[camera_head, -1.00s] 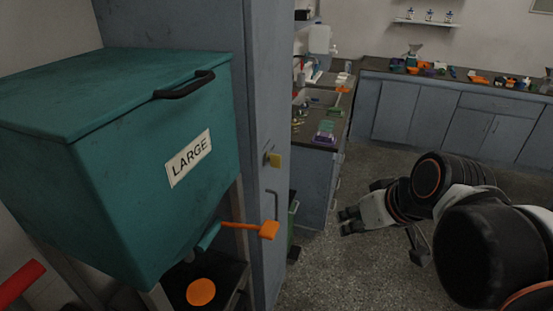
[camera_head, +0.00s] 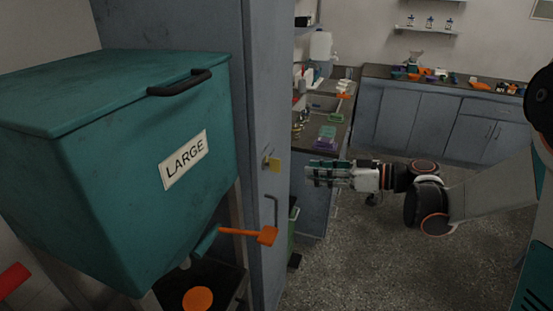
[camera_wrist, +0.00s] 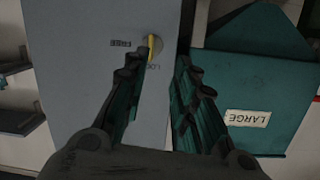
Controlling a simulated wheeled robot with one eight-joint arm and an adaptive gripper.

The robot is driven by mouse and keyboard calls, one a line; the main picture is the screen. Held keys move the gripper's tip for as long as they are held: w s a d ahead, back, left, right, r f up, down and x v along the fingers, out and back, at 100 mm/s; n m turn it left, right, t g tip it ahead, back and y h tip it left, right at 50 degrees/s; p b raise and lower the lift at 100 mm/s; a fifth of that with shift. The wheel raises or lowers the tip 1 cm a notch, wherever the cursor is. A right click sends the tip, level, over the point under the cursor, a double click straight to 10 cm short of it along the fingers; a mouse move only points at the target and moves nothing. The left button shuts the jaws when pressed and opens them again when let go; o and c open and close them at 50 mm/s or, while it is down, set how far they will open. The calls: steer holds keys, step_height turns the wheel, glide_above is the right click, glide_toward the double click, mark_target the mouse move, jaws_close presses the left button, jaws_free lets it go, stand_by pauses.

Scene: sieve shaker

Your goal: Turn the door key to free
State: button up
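The yellow door key (camera_head: 274,163) sticks out of the lock on the side of the tall blue-grey cabinet (camera_head: 262,60). In the wrist view the key (camera_wrist: 152,45) sits in a round lock plate, with a FREE label to its left and a partly hidden LOCK label below it. The wrist picture is upside down. My gripper (camera_head: 309,173) points left toward the cabinet, to the right of the key and apart from it. In the wrist view my gripper (camera_wrist: 158,66) has its two dark fingers spread, with nothing between them.
A teal bin marked LARGE (camera_head: 90,150) stands at the left, with an orange lever (camera_head: 266,236) jutting right from below it. A vertical handle (camera_head: 275,210) is below the key. A counter (camera_head: 340,128) with lab items stands behind my gripper. Floor at the lower right is clear.

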mark_target(276, 172)
steer(key=w+a+b, duration=0.1)
steer(key=w+a, duration=0.1)
steer(key=a, duration=0.1)
steer(key=w+a+n+y+b, duration=0.1)
steer(key=w+a, duration=0.1)
steer(key=a, duration=0.2)
steer(key=w+a+n+y+b, duration=0.1)
steer(key=w+a, duration=0.1)
steer(key=a, duration=0.2)
steer(key=shift+f, duration=0.4)
jaws_close()
